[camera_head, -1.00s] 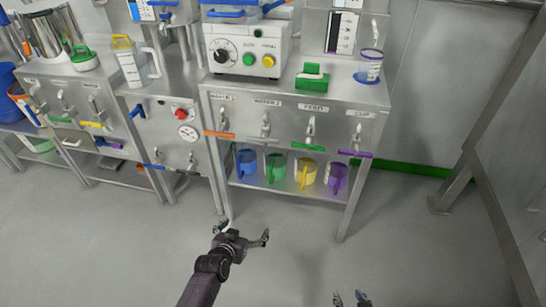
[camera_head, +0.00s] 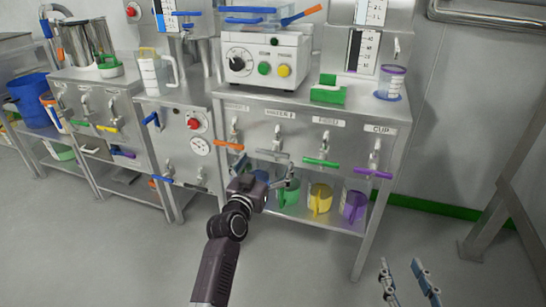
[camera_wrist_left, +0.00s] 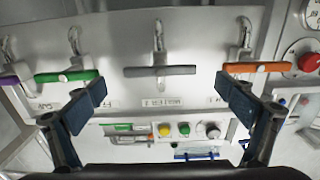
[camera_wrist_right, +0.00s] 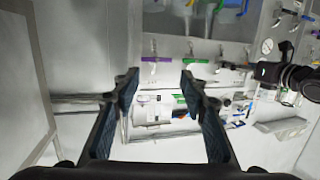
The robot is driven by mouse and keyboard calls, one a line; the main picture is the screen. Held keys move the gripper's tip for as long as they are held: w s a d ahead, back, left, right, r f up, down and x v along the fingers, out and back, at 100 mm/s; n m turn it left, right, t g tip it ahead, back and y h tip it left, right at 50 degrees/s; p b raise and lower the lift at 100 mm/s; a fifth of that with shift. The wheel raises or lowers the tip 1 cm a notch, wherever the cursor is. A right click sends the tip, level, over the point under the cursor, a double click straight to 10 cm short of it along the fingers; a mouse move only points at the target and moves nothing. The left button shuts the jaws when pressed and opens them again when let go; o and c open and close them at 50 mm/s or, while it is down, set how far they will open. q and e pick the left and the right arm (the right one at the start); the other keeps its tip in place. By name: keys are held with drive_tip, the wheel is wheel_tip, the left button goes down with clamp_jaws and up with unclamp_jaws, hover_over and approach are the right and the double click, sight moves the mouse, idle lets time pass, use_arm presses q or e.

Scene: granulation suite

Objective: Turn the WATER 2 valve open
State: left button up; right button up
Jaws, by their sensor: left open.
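The WATER 2 valve has a grey bar handle (camera_head: 272,154) below a metal tap on the steel panel, under its label. In the left wrist view, upside down, the grey handle (camera_wrist_left: 160,71) lies level and centred ahead of my fingers. My left gripper (camera_head: 265,174) is just in front of and below that handle; its fingers (camera_wrist_left: 162,92) are spread wide, with nothing between the pads. Whether either pad touches the handle I cannot tell, but they look apart from it. My right gripper (camera_head: 408,280) is low at the right, open (camera_wrist_right: 160,88) and empty, away from the panel.
The orange-handled WATER 1 valve (camera_head: 229,145) is left of the grey one; the green FEED handle (camera_head: 321,162) and purple CUP handle (camera_head: 374,173) are right. Green, yellow (camera_head: 319,198) and purple jugs stand on the shelf below. The floor in front is clear.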

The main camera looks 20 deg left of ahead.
sight(271, 155)
use_arm(q)
drive_tip(key=w+b, duration=0.1)
drive_tip(key=w, duration=0.3)
drive_tip(key=shift+w+f, duration=0.1)
drive_tip(key=shift+w, duration=0.4)
use_arm(e)
wheel_tip(271, 155, up, 8)
drive_tip(key=a+t+y, duration=0.1)
drive_tip(key=t, duration=0.3)
drive_tip(key=shift+r, duration=0.25)
use_arm(q)
drive_tip(key=shift+c, duration=0.4)
use_arm(e)
drive_tip(key=shift+w+a, duration=0.1)
use_arm(q)
drive_tip(key=c, duration=1.1)
